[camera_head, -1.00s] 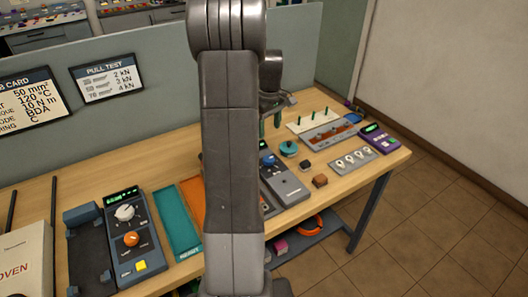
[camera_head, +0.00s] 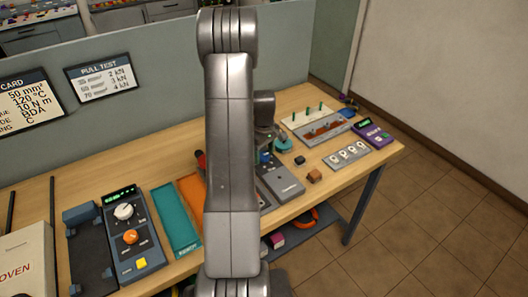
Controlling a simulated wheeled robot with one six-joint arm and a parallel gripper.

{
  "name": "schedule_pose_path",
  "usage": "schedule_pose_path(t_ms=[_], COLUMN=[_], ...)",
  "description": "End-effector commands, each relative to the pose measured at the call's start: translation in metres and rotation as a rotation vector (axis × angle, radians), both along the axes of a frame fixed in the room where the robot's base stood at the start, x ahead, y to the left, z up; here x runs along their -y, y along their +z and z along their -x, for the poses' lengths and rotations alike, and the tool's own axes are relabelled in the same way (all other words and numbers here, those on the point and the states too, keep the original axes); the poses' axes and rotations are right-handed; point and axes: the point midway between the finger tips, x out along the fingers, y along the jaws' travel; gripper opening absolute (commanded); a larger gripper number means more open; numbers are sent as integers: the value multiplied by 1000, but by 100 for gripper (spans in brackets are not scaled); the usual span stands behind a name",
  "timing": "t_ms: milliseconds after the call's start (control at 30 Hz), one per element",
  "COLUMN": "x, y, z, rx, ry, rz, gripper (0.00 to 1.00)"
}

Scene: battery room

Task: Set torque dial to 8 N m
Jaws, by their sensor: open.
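A blue-grey control box (camera_head: 133,236) at the left front of the bench has a lit green display, a white dial (camera_head: 123,211), an orange dial (camera_head: 131,237) and a yellow button. I cannot read their markings, so which is the torque dial is unclear. A second grey device (camera_head: 281,183) with a blue knob (camera_head: 265,158) stands at mid-bench, partly hidden by my arm. My gripper (camera_head: 270,146) is open over the bench near that blue knob. Its fingers are mostly hidden, and I cannot tell whether they touch anything. The wall card (camera_head: 30,103) reads 10 N m.
A teal tray (camera_head: 177,220) and an orange tray lie between the devices. Bare wood shows along the back left.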

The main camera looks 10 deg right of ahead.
Motion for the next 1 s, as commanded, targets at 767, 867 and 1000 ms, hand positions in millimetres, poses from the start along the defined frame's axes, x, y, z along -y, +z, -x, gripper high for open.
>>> schedule_pose_path(t_ms=[767,867,1000], x=[0,0,0], y=[-1,-2,-2], z=[0,0,-1], rx=[1,1,3], ry=[-89,-154,-270], rz=[0,0,0], gripper=[14,14,14])
